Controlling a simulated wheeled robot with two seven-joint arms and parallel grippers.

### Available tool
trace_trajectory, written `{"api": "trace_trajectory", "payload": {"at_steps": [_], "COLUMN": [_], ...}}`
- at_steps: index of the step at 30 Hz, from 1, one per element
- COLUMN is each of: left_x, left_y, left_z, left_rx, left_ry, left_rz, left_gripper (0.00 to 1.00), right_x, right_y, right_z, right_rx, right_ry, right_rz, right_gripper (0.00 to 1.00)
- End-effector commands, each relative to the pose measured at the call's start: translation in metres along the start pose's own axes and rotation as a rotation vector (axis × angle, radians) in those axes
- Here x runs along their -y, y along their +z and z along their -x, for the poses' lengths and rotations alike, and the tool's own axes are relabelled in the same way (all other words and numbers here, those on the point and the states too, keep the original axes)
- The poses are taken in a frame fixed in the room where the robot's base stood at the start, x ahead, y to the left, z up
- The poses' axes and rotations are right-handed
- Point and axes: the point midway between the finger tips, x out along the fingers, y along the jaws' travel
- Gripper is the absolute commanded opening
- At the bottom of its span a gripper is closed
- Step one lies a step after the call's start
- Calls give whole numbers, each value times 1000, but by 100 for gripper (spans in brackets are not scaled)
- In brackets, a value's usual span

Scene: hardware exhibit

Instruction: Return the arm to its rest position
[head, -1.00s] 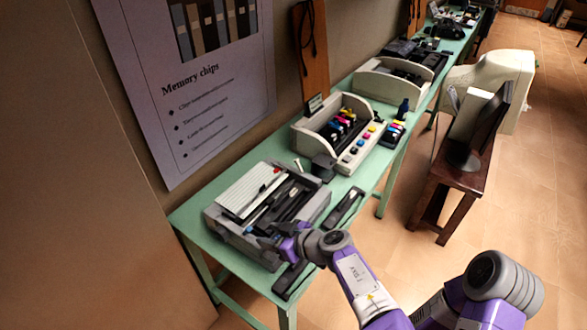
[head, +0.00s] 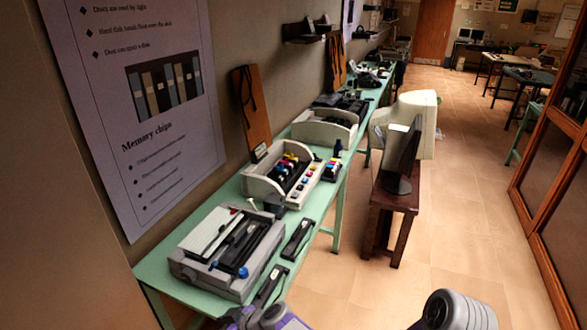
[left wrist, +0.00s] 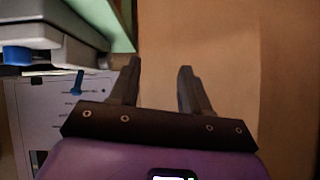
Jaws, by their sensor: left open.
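My left gripper (left wrist: 159,66) shows in the left wrist view with its two dark fingers apart and nothing between them. It is over the brown floor, beside the green table edge. In the head view only purple and grey parts of my arm show at the bottom edge, and the fingers cannot be made out clearly. A grey device (head: 228,250) with a blue knob sits on the near end of the green table; its corner and blue knob (left wrist: 18,55) also show in the left wrist view. My right gripper is not in view.
The long green table (head: 160,270) runs along the wall, with a cartridge tray (head: 262,185) and other exhibits. Two black bar-shaped items (head: 297,240) lie near its front edge. A brown stand (head: 390,208) with a monitor is to the right.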

Motion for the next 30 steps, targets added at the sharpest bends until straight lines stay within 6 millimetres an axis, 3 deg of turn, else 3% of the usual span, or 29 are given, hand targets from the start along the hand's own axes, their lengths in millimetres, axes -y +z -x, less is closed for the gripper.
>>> {"api": "trace_trajectory", "payload": {"at_steps": [8,12,15,20,24,30], "left_x": [26,51,70,90,96,85], "left_y": [74,134,180,242,280,301], "left_z": [-70,-101,-112,-107,-88,-54], "left_rx": [237,435,590,807,945,1022], "left_ry": [-47,-24,33,183,362,643], "left_rz": [-256,-419,-524,-633,-671,-655], "left_gripper": [47,47,47,47,47,47], "right_x": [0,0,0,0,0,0], "right_y": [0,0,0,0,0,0], "right_z": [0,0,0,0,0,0], "right_rx": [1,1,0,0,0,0], "right_ry": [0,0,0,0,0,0], "right_rz": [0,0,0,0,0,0], "right_gripper": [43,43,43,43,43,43]}}
